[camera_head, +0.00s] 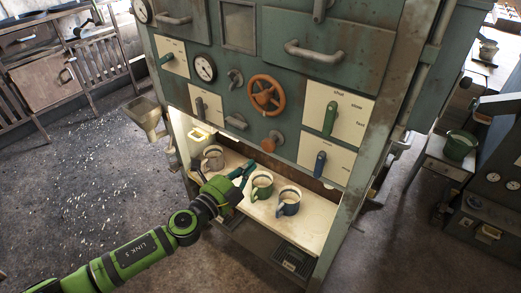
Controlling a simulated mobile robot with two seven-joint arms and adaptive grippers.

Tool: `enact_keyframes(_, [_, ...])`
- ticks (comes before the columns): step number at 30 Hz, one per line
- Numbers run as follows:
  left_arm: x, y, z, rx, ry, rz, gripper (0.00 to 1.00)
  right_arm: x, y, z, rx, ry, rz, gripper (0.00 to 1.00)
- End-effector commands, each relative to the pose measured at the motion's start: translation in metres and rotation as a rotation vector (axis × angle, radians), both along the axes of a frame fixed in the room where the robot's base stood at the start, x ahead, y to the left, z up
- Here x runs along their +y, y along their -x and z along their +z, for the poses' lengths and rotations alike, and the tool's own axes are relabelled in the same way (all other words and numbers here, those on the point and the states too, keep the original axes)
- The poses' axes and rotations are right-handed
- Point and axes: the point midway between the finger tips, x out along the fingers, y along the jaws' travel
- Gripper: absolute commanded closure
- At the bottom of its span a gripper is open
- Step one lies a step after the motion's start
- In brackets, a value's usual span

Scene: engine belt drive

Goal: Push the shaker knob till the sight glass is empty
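A green machine stands in the middle of the head view. A round orange knob (270,141) sticks out low on its front, below an orange handwheel (266,95). I cannot tell for sure that this is the shaker knob. A framed dull pane (238,26) near the top may be the sight glass; its contents do not show. My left gripper (246,171) is in front of the lit shelf, below the orange knob and apart from it. Its teal fingers look spread, with nothing seen between them. My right gripper is out of view.
Several mugs, including a green-striped one (262,186) and a blue-striped one (288,201), stand on the pale shelf (318,215) close to my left gripper. Lever plates (343,112) flank the knob. A metal funnel (144,113) juts out at left.

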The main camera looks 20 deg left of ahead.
Motion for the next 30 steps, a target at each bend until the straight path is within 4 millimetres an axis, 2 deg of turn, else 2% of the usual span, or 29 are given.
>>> enact_keyframes(3, [-0.009, -0.024, 0.004, -0.003, 0.001, 0.001, 1.0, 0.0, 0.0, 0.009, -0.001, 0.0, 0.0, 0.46])
enact_keyframes(9, [-0.017, -0.047, 0.001, -0.001, 0.0, 0.001, 1.0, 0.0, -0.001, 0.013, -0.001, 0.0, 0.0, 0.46])
enact_keyframes(15, [-0.02, -0.056, 0.0, 0.0, 0.0, 0.001, 1.0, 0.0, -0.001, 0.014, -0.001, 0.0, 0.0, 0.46])
enact_keyframes(26, [-0.021, -0.058, -0.001, -0.001, 0.0, 0.001, 1.0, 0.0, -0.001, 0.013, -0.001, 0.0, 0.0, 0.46])
enact_keyframes(30, [-0.027, -0.074, -0.001, -0.002, 0.002, 0.001, 1.0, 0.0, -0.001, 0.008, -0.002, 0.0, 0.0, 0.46])
